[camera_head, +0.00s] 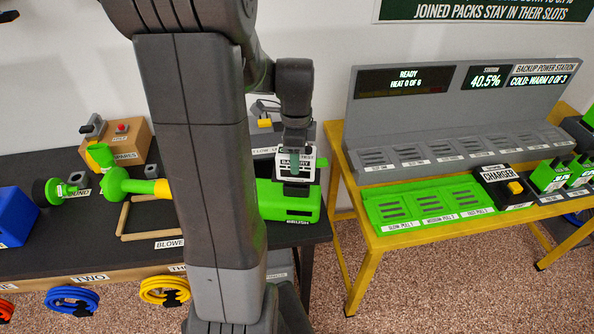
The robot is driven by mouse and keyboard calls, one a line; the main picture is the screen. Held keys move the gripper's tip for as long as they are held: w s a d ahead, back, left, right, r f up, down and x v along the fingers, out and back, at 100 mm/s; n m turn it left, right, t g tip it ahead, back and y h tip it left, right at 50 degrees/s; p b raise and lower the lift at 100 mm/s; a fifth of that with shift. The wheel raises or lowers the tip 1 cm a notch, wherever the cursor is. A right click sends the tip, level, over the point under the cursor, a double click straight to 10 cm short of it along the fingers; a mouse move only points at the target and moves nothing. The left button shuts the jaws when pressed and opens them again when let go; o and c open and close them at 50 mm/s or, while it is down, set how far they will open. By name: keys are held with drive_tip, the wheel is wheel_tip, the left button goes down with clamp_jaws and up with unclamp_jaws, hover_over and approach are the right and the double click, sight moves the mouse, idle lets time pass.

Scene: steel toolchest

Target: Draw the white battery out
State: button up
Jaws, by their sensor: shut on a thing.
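The white battery (309,159), a small block with a dark "BATTERY" label, is in my gripper (295,163), near the right end of the dark bench. My gripper points down and is shut on it. The battery is directly above the green tool body (290,212) labelled "BRUSH", with a dark part between the white block and the green top. I cannot tell whether the battery's lower end is still seated in the tool. My own arm hides the left part of this tool and much of what lies behind it.
A yellow-framed station (455,140) with grey slots and green pads stands to the right, across a narrow gap. A black charger (503,188) and green packs (552,176) sit on it. Other green tools (125,183) and an orange-brown box (128,142) stand left on the bench.

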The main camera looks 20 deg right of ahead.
drive_tip(key=shift+r+p, duration=1)
drive_tip(key=shift+r, duration=0.5)
